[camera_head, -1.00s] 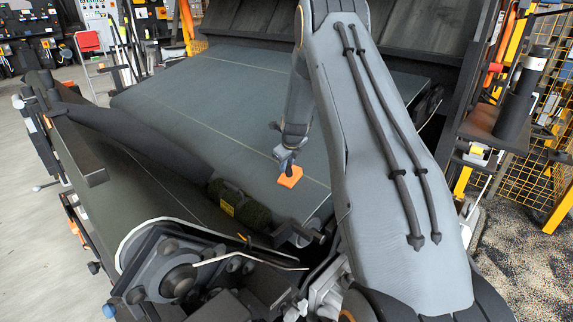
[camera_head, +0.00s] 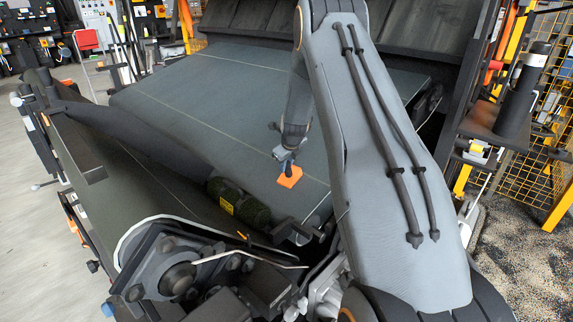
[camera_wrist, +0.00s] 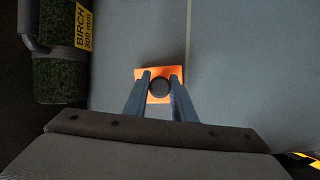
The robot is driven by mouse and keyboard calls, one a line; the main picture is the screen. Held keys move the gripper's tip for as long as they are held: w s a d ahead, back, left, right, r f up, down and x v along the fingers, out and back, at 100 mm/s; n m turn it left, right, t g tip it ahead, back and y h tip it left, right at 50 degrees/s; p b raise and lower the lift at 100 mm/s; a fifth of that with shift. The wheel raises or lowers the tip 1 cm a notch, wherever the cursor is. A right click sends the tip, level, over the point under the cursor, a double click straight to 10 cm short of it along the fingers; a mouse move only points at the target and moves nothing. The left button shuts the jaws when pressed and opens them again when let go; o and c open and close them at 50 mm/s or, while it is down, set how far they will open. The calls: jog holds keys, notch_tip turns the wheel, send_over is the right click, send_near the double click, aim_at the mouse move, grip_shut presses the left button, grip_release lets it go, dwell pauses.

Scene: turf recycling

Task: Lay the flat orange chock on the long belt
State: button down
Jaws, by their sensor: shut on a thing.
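The flat orange chock (camera_head: 289,177) is at the near end of the wide grey-green belt (camera_head: 215,110). It also shows in the wrist view (camera_wrist: 144,76) as an orange plate with a round dark knob (camera_wrist: 159,87) on top. My gripper (camera_head: 286,160) points down at it, and in the wrist view my gripper's fingers (camera_wrist: 160,84) are closed on the knob from both sides. I cannot tell for sure whether the chock's underside touches the belt.
A rolled turf piece (camera_head: 236,203) with a yellow label reading "BIRCH 300 mm" lies to the left of the chock; it also shows in the wrist view (camera_wrist: 60,60). A narrower dark belt (camera_head: 130,195) runs along the left. The wide belt beyond the chock is clear.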

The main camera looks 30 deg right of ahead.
jog(key=shift+f, duration=0.5)
jog(key=c, duration=1.1)
grip_release()
jog(key=shift+r, duration=0.1)
jog(key=s+a+r+n+g+y+p, duration=0.1)
jog(key=s+a+r+n+p, duration=0.2)
jog(key=s+a+r+n, duration=0.7)
jog(key=s+a+r+n+g+p, duration=0.2)
jog(key=s+a+r+n, duration=0.5)
jog(key=s, duration=0.5)
jog(key=s+a+r+n+p, duration=0.1)
jog(key=s+a+r+n, duration=0.1)
jog(key=s+n, duration=0.3)
jog(key=s+a+r+n+g+p, duration=0.1)
jog(key=s+n, duration=0.4)
jog(key=s, duration=0.6)
jog(key=s+a+r+n+g+p, duration=0.1)
jog(key=s+a+r+n, duration=0.3)
jog(key=s, duration=0.4)
jog(key=shift+a+r+n+p, duration=0.3)
jog(key=shift+r+n+p, duration=0.05)
jog(key=shift+n+p, duration=0.4)
